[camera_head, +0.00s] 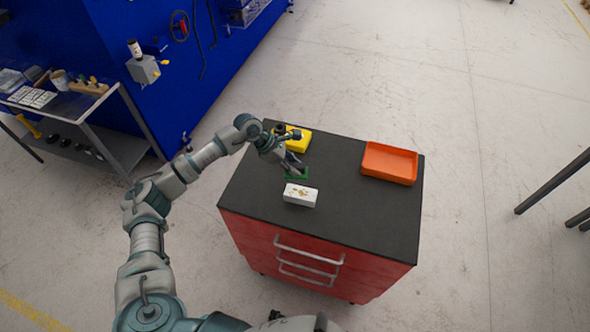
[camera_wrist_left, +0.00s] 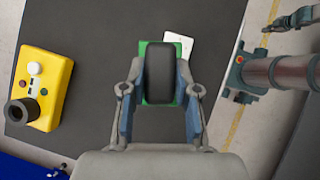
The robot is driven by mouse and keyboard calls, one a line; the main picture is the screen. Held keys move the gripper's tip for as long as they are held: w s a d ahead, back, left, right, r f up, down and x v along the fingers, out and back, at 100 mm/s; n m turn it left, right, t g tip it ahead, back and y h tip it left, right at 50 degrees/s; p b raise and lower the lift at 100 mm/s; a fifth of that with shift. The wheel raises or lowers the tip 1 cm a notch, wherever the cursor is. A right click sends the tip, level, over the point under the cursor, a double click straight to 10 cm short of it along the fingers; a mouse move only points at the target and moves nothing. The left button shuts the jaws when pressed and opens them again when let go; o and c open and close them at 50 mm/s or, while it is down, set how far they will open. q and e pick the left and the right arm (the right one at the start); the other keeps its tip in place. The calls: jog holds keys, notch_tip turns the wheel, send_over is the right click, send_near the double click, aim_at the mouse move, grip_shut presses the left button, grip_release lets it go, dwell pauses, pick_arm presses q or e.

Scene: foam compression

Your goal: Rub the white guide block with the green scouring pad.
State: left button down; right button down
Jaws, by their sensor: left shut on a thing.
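The white guide block (camera_head: 300,195), with brown marks on top, lies on the dark top of the red cabinet. It shows partly in the left wrist view (camera_wrist_left: 187,43), its rest hidden behind the pad. The green scouring pad (camera_head: 298,174) is just behind the block in the head view. In the left wrist view the pad (camera_wrist_left: 143,52) has a dark grip on top, between my fingers. My left gripper (camera_head: 291,167) is shut on it. I cannot tell whether pad and block touch. A gripper (camera_wrist_left: 292,19), seemingly my right, shows small in the left wrist view; its jaws are unclear.
A yellow button box (camera_head: 298,143) stands behind my left gripper on the cabinet top (camera_head: 345,215). An orange tray (camera_head: 389,163) sits at the back right. The top right of the block is clear. A blue panel (camera_head: 215,65) and a side bench (camera_head: 120,140) stand left.

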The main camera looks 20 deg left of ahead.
aim_at(292, 186)
pick_arm(q)
jog(key=f, duration=0.1)
jog(key=a+f+b, duration=0.1)
jog(key=shift+a+f, duration=0.15)
jog(key=shift+f, duration=0.15)
jog(key=f, duration=0.1)
jog(key=f+b, duration=0.1)
jog(key=shift+d+f, duration=0.3)
jog(key=shift+d, duration=0.05)
jog(key=shift+d+f, duration=0.3)
jog(key=shift+d, duration=0.05)
jog(key=shift+a, duration=0.55)
jog(key=shift+f, duration=0.1)
jog(key=shift+d+f, duration=0.1)
jog(key=shift+d, duration=0.1)
jog(key=shift+d+f+b, duration=0.15)
jog(key=shift+d+b, duration=0.05)
jog(key=shift+b, duration=0.2)
jog(key=shift+f, duration=0.15)
jog(key=shift+a+f+b, duration=0.3)
jog(key=shift+f+b, duration=0.15)
jog(key=shift+b, duration=0.05)
pick_arm(e)
jog(key=shift+s+a+f, duration=0.1)
jog(key=shift+a+f, duration=0.1)
jog(key=shift+f, duration=1.65)
